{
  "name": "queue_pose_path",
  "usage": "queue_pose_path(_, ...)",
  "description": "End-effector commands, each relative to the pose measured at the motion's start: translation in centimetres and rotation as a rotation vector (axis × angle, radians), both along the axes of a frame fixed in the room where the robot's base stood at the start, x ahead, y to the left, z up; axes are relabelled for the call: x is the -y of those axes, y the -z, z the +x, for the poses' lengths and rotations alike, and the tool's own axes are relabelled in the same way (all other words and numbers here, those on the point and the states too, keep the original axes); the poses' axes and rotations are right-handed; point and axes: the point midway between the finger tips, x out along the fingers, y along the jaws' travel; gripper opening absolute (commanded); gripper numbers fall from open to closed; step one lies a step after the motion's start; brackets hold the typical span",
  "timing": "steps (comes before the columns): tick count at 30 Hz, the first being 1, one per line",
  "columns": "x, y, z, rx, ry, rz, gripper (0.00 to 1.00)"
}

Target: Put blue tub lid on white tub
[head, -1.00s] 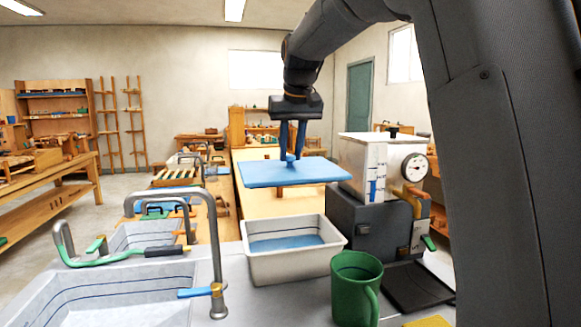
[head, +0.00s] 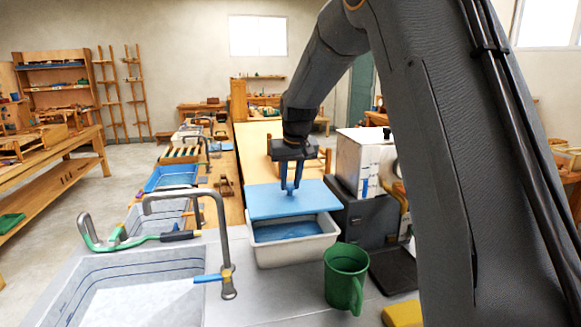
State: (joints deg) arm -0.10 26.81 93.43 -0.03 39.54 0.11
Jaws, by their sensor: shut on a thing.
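The blue tub lid (head: 268,203) is a flat blue sheet in the head view. My gripper (head: 290,190) is shut on its knob and points down. The white tub (head: 296,252) stands on the grey counter and holds blue liquid. The lid covers the back part of the tub's opening in the picture, while the front part of the opening shows. I cannot tell whether the lid touches the rim. My fingers partly hide the knob.
A green mug (head: 345,276) stands right of the tub, close to it. A white tank (head: 361,160) on a dark base is behind right. A sink (head: 130,285) with a curved faucet (head: 222,225) is at the left. A yellow thing (head: 403,313) lies front right.

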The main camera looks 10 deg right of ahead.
Motion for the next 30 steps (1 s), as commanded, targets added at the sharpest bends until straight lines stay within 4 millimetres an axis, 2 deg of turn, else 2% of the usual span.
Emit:
queue_pose_path(8, 0.0, 1.1, 0.0, 0.000, 0.000, 0.000, 0.00)
queue_pose_path(24, 0.0, 5.6, 0.0, -0.002, 0.000, 0.000, 0.00)
queue_pose_path(30, 0.0, 6.7, 0.0, 0.000, 0.000, 0.000, 0.00)
